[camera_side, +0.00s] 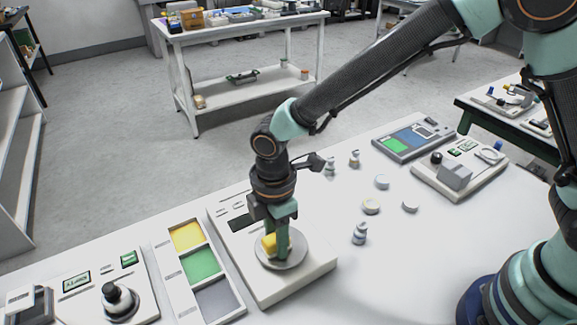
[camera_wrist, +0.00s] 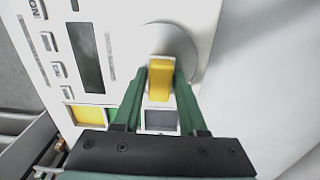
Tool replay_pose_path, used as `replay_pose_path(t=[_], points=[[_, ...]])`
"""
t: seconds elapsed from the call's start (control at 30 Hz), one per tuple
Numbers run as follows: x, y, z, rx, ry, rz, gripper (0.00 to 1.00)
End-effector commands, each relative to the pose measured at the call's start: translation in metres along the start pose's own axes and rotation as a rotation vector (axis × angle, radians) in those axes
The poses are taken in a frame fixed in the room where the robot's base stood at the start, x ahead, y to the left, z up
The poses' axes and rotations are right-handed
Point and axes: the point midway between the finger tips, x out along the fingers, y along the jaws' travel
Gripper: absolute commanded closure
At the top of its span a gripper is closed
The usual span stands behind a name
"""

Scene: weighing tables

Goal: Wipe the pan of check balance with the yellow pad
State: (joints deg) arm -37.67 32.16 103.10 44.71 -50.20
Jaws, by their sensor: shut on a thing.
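My gripper (camera_side: 277,248) is shut on the yellow pad (camera_side: 268,243) and points down over the round grey pan (camera_side: 293,263) of the middle white balance (camera_side: 300,288). The pad is at the pan's surface; I cannot tell whether it touches. In the wrist view the pad (camera_wrist: 160,80) sits between the green fingers of my gripper (camera_wrist: 160,72), in front of the pan (camera_wrist: 182,45). Part of the pan is hidden by the fingers and pad. I cannot read a name on this balance (camera_wrist: 120,15).
A tray (camera_side: 172,270) with yellow, green and grey sections lies left of the balance. A balance with a black-knobbed weight (camera_side: 118,298) stands further left. Another balance (camera_side: 425,178) bears a grey block (camera_side: 455,176) at right. Small weights (camera_side: 360,233) and discs (camera_side: 371,206) stand between.

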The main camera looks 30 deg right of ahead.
Motion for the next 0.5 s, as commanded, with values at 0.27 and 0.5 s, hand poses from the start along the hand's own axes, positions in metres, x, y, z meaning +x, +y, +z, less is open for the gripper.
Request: replay_pose_path(t=[0.27, 0.5], points=[[0.001, -0.002, -0.026, -0.003, 0.000, -0.001, 1.00], [0.000, 0.004, -0.005, 0.002, -0.001, -0.002, 1.00]])
